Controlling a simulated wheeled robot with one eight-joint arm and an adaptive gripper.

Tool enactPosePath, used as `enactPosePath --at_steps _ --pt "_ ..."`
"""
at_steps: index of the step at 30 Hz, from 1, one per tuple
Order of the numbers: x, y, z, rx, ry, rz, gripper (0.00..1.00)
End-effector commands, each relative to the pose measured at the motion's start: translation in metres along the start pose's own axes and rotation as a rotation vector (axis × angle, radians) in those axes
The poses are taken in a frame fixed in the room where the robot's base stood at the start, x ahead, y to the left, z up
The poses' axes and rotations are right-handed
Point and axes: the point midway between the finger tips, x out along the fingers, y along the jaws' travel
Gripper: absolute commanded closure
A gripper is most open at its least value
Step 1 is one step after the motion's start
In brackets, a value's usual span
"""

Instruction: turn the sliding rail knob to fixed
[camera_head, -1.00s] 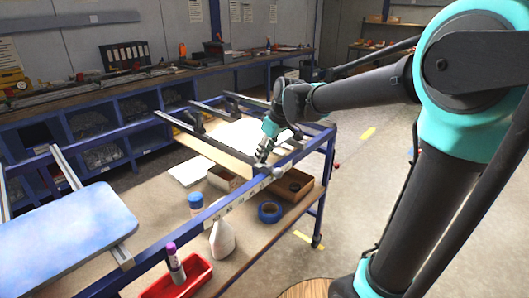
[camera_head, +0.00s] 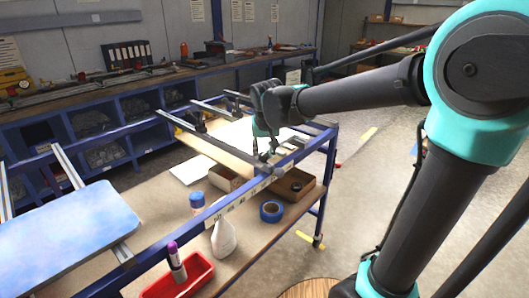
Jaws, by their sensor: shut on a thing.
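My gripper (camera_head: 268,158) is at the blue front rail (camera_head: 235,199) of the workbench frame, where a sliding cross rail (camera_head: 215,150) meets it. The gripper points down and is shut on the small knob there. The knob is mostly hidden by the fingers and too small for me to tell its setting. The cross rail runs from the gripper toward the back left of the frame.
Below the rail, the bench shelf holds cardboard boxes (camera_head: 295,184), blue tape (camera_head: 271,211), a white spray bottle (camera_head: 223,238) and a red tray (camera_head: 178,278). A blue sign panel (camera_head: 65,237) lies on rails at left. Open floor is at right.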

Motion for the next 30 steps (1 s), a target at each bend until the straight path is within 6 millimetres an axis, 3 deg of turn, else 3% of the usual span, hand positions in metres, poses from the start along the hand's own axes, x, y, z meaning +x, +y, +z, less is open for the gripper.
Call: enactPosePath --at_steps 18,19,21,30 --pt "0.0001 -0.0006 0.0005 0.04 -0.001 0.016 0.97" --pt "0.0002 -0.0006 0.0005 0.04 -0.001 0.016 0.67" --pt "0.0002 -0.0006 0.0005 0.04 -0.001 0.016 0.6" --pt "-0.0008 -0.0005 0.0003 0.039 -0.001 0.016 0.6"
